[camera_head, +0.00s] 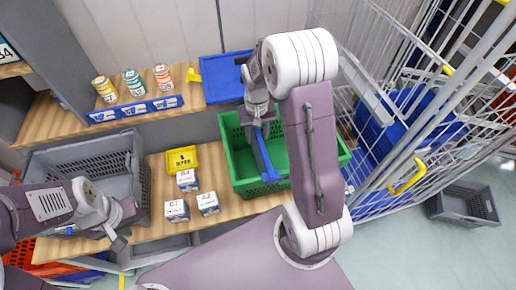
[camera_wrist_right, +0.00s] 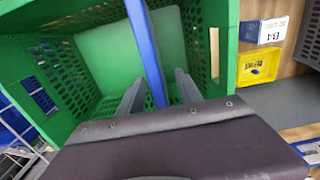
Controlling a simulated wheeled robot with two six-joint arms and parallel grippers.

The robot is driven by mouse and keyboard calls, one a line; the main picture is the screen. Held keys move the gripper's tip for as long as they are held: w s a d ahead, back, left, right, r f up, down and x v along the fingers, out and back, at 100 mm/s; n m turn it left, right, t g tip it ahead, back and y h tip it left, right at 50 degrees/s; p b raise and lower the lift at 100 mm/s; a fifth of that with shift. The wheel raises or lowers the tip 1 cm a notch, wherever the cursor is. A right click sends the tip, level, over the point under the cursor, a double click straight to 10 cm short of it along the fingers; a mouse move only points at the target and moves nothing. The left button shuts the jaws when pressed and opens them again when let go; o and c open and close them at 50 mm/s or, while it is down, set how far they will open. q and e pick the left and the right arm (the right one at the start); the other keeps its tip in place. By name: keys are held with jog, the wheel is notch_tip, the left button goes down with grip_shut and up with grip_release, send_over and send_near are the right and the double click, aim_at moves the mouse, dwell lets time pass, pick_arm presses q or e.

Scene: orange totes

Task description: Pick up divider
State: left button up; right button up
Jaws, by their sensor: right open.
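The divider (camera_head: 263,152) is a long thin blue strip standing in the green crate (camera_head: 333,166) on the wooden bench. In the right wrist view the divider (camera_wrist_right: 143,42) runs up and away between my right gripper's fingers. My right gripper (camera_wrist_right: 159,78) is open, with one finger on each side of the divider. In the head view my right gripper (camera_head: 257,122) is over the crate, partly hidden by its own arm. My left gripper (camera_head: 119,237) hangs at the left, by the grey crate and far from the divider; its jaw opening is unclear.
A grey crate (camera_head: 140,165) stands left on the bench. Small white boxes (camera_head: 208,203) and a yellow bin (camera_head: 182,159) sit between the crates. A blue bin (camera_head: 226,78) and cans (camera_head: 133,83) are on the shelf behind. A wire cage (camera_head: 402,172) stands right.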

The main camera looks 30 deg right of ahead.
jog(key=shift+s+f, duration=0.2)
jog(key=shift+f, duration=0.15)
jog(key=f, duration=0.4)
jog(key=shift+w+d+f, duration=0.15)
jog(key=shift+d+f, duration=0.1)
grip_shut()
jog(key=shift+r, duration=0.15)
notch_tip(320, 180, up, 18)
jog(key=p, duration=0.1)
